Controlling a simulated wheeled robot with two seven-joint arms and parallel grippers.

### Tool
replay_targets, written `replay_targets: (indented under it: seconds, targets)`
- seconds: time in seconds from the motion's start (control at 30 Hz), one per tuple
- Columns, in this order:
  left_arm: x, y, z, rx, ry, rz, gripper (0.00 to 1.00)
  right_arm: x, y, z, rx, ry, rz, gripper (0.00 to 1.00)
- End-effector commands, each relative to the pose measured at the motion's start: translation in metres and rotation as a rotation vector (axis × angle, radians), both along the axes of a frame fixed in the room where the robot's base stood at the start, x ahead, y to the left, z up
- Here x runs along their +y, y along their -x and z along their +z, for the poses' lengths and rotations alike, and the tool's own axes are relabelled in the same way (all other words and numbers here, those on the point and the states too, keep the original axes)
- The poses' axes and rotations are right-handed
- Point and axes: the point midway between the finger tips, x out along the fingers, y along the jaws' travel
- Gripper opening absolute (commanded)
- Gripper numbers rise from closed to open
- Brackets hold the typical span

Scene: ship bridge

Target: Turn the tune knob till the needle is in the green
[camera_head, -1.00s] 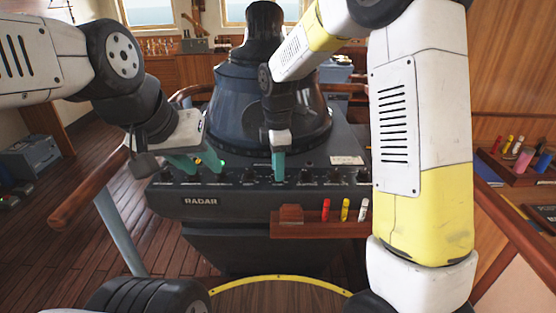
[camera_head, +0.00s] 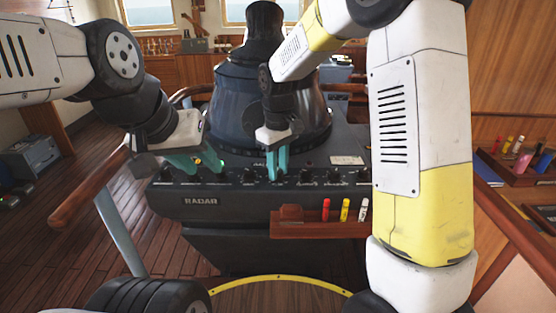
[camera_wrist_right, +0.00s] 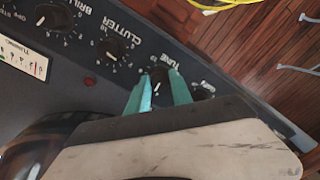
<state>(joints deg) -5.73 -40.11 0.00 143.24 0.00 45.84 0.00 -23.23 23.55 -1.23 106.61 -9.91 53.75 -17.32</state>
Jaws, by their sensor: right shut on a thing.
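The tune knob (camera_wrist_right: 158,76) is a small dark knob on the radar console, beside the word TUNE in the right wrist view. My right gripper (camera_wrist_right: 162,88) has its teal fingers on either side of this knob and is shut on it. In the head view my right gripper (camera_head: 277,174) points down at the console's front row of knobs and hides the tune knob. The cream tuning meter (camera_wrist_right: 25,58) has green marks; its needle is too small to read. My left gripper (camera_head: 198,165) is open and empty above the console's left part.
The radar console (camera_head: 200,202) has other knobs close by, including the clutter knob (camera_wrist_right: 113,50) and the brill knob (camera_wrist_right: 54,17). A wooden pen ledge (camera_head: 320,230) juts from its front. A wooden handrail (camera_head: 85,190) stands at left.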

Motion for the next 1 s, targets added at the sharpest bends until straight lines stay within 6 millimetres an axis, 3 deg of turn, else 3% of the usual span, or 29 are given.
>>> replay_targets:
  seconds: [1.0]
  targets:
    - [0.0000,0.0000,0.0000,0.000,0.000,0.000,0.36,0.0004,-0.0008,0.0010,-0.003,-0.001,-0.964,0.00]
